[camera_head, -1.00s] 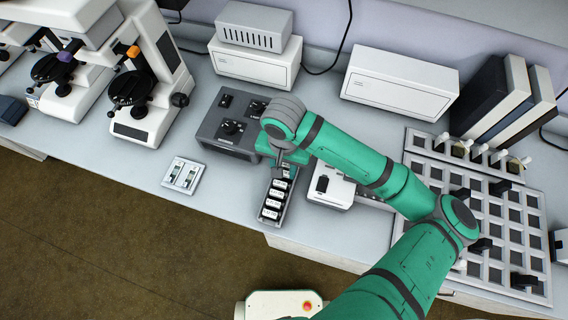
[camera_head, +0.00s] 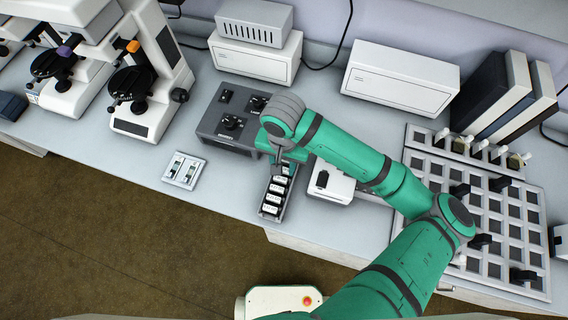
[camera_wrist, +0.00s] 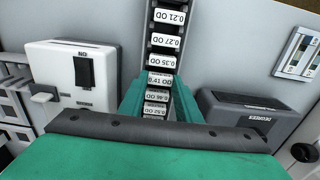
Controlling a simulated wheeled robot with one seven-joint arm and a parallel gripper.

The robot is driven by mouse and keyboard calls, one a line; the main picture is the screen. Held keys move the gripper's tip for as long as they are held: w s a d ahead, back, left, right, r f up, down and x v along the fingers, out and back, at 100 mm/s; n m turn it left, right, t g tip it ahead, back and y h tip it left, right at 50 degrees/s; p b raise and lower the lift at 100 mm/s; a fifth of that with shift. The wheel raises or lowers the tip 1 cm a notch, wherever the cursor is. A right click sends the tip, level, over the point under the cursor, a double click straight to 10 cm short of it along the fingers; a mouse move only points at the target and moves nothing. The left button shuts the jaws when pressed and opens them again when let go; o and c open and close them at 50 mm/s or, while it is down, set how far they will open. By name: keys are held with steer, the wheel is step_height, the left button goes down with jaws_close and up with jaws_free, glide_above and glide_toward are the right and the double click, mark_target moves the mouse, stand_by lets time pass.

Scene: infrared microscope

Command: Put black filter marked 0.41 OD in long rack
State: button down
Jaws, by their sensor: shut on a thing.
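The black filter marked 0.41 OD (camera_wrist: 160,79) is between the green fingers of my gripper (camera_wrist: 160,90) in the wrist view. My gripper is shut on it. The filter is in line with the labelled filters in the long rack (camera_head: 267,209). I cannot tell whether it sits fully down in its slot. Filters marked 0.21, 0.27 and 0.35 OD (camera_wrist: 161,61) stand on one side of it, and 0.46 and 0.52 OD (camera_wrist: 156,96) on the other. In the head view my gripper (camera_head: 284,166) is over the far end of the rack and hides that end.
A white ND box (camera_wrist: 80,75) with a black filter stands beside the rack. A grey control box (camera_head: 228,123) is behind and left. A wide grid tray (camera_head: 500,225) with some black filters lies to the right.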

steer(key=shift+f, duration=0.15)
stand_by(0.4)
steer(key=c, duration=0.8)
jaws_free()
steer(key=shift+r, duration=5.5)
